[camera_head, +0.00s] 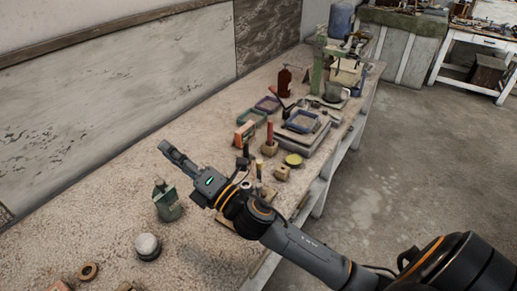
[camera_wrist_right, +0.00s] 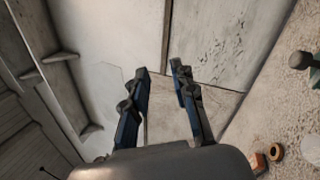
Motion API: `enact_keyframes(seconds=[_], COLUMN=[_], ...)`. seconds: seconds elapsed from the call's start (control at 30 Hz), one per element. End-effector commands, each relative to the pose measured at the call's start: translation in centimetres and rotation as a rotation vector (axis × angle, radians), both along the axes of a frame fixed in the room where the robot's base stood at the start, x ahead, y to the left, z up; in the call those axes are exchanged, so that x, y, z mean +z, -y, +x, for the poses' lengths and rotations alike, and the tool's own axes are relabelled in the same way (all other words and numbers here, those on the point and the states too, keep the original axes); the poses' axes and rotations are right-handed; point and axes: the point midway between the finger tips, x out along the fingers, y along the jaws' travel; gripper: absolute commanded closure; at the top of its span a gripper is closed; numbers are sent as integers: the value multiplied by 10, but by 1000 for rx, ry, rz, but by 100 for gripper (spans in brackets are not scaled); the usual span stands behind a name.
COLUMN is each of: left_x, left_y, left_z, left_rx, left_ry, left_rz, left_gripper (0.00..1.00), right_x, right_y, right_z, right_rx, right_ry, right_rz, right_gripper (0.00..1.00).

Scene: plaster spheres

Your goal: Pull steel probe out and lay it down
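I cannot make out the steel probe for certain in either view. Several upright sticks stand beyond my right wrist in the head view, among them a red stick (camera_head: 270,132) in a wooden block and a dark-and-yellow stick (camera_head: 258,170). My right gripper (camera_head: 172,153) is raised over the bench, its fingers pointing to the upper left. In the wrist view its two fingers (camera_wrist_right: 162,72) are spread apart with nothing between them. A green holder-like piece (camera_head: 167,205) stands on the bench below the gripper and shows at the right in the wrist view (camera_wrist_right: 302,60). My left gripper is not in view.
The speckled bench (camera_head: 100,215) runs along the wall. A pale round-topped piece (camera_head: 147,245) and a brown ring (camera_head: 88,271) lie near its front left. Trays (camera_head: 302,121), an orange box (camera_head: 244,134) and a red bottle (camera_head: 283,82) stand farther back. The left bench is mostly clear.

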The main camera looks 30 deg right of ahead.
Motion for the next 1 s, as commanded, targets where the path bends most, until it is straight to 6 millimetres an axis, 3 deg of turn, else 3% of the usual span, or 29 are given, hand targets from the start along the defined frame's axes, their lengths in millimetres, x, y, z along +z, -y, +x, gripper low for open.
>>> enact_keyframes(seconds=[0.03, 0.07, 0.17, 0.27, 0.37, 0.47, 0.57, 0.6, 0.7, 0.77, 0.8, 0.9, 1.0], left_x=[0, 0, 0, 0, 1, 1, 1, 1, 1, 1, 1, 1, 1], left_y=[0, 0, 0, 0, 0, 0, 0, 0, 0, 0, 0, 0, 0], left_z=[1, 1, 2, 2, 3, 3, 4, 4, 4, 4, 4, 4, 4], left_rx=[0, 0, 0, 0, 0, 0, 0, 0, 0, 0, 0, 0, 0], left_ry=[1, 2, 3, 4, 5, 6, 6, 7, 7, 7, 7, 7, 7], left_rz=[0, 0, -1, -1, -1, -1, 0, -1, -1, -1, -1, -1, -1], left_gripper=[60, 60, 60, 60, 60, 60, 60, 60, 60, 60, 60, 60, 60], right_x=[20, 29, 38, 23, -10, -47, -76, -83, -87, -83, -79, -69, -63], right_y=[-21, -34, -73, -96, -95, -67, -11, 17, 87, 123, 143, 179, 198], right_z=[-1, -5, -21, -36, -44, -41, -31, -26, -20, -19, -20, -23, -26], right_rx=[62, 102, 228, 364, 520, 713, 965, 1084, 1380, 1534, -1608, -1679, -1719], right_ry=[148, 239, 534, 811, 1064, 1275, 1423, 1461, 1493, 1481, -1452, -1331, -1271], right_rz=[-166, -270, -618, -966, -1307, -1630, -1921, -2020, -2194, -2252, 2252, 2148, 2093], right_gripper=[74, 74, 74, 74, 74, 74, 74, 74, 74, 74, 74, 74, 74])
